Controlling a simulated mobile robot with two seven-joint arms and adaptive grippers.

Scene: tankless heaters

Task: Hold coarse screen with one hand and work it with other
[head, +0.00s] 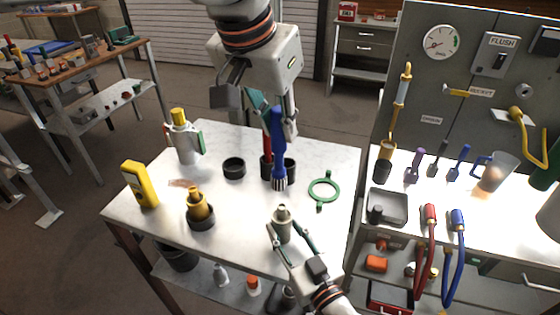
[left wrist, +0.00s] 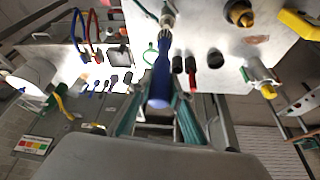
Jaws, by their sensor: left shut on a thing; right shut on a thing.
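My left gripper (head: 277,112) is shut on the blue handle of a brush (head: 278,140), which hangs bristles down above the table. The brush (left wrist: 160,80) also shows in the left wrist view, running away from my fingers. My right gripper (head: 284,234) is shut on a small grey cylindrical piece with a narrow top, which appears to be the coarse screen (head: 282,215). The piece (left wrist: 167,18) shows beyond the bristles in the left wrist view. In the head view the bristles are up and left of the piece, apparently apart from it. The screen's mesh is too small to make out.
The white table (head: 330,160) holds two dark cups behind the brush, a green ring (head: 323,190), a brass fitting (head: 197,203), a yellow meter (head: 138,184) and a yellow-capped canister (head: 184,137). A tool bench with a grey tray (head: 396,204) and hoses stands at right.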

